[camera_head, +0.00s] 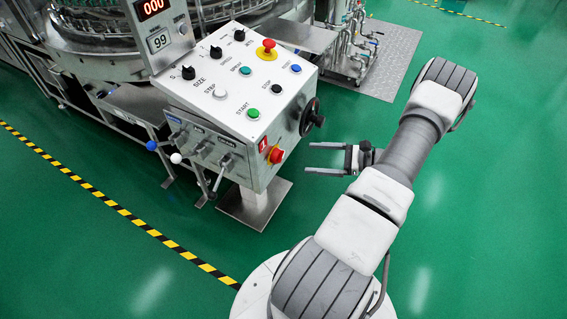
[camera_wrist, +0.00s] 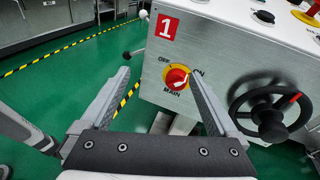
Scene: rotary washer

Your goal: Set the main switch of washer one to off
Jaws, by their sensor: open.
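The main switch (camera_wrist: 177,77) is a red knob on a yellow round plate on the side of the control box. It also shows in the head view (camera_head: 277,155). OFF is printed at its upper left, ON at its upper right and MAIN below. The knob's pale mark seems to lean towards ON, but it is small. A red label with a white 1 (camera_wrist: 167,27) sits above it. My gripper (camera_head: 309,158) is open and empty, facing the switch with a gap between. In the wrist view (camera_wrist: 158,75), the switch shows between the fingers, nearer the right one.
A black handwheel (camera_wrist: 268,112) sticks out of the same panel, right of the switch. The box top (camera_head: 230,92) carries several buttons, knobs and a red emergency stop (camera_head: 268,46). Levers (camera_head: 176,158) stick out of its front. Green floor (camera_head: 130,240) is open around.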

